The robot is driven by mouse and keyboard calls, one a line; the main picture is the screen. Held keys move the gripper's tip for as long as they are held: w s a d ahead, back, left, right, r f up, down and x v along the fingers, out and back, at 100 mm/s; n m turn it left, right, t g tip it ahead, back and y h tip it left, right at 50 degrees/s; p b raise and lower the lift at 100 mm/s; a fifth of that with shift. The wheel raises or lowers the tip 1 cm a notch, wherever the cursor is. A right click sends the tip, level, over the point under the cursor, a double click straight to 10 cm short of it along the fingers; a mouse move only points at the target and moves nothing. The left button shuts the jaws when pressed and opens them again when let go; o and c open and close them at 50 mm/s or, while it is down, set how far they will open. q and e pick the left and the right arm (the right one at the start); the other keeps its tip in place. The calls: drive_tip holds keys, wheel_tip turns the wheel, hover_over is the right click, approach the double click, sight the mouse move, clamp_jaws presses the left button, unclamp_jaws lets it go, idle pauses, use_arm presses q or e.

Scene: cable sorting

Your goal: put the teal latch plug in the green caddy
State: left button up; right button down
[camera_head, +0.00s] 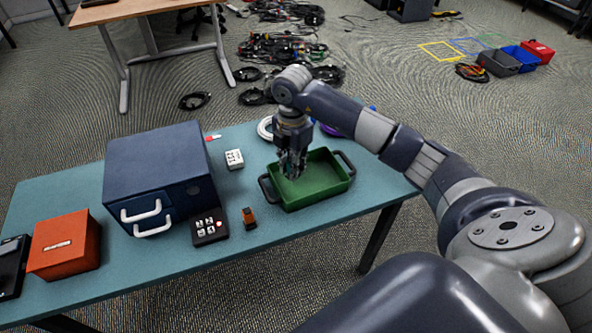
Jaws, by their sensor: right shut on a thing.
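The green caddy (322,187) is an open tray with dark handles at its two ends, on the right part of the teal table. My right gripper (292,170) points down over the left half of the caddy. It is shut on the teal latch plug, of which only a small bit shows between the dark fingers. I cannot tell how far the plug is above the caddy floor. My left gripper is not in view.
A dark blue drawer box (158,170) with white handles stands left of the caddy. A black keypad block (209,228), a small orange-and-black piece (249,218) and a white block (234,159) lie between them. An orange box (66,246) is at far left. White and purple cable coils lie behind the caddy.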

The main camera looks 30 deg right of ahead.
drive_tip(key=shift+f, duration=0.65)
wheel_tip(320, 180, down, 3)
drive_tip(key=shift+r, duration=0.1)
drive_tip(key=shift+f, duration=0.25)
drive_tip(key=c, duration=1.6)
unclamp_jaws()
drive_tip(key=shift+o, duration=0.7)
drive_tip(key=shift+r, duration=0.7)
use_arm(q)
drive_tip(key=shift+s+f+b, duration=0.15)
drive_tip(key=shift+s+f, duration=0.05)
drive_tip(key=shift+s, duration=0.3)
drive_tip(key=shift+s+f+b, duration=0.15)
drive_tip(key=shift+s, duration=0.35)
use_arm(e)
wheel_tip(320, 180, up, 11)
drive_tip(key=shift+s, duration=0.1)
drive_tip(key=shift+s+f, duration=0.1)
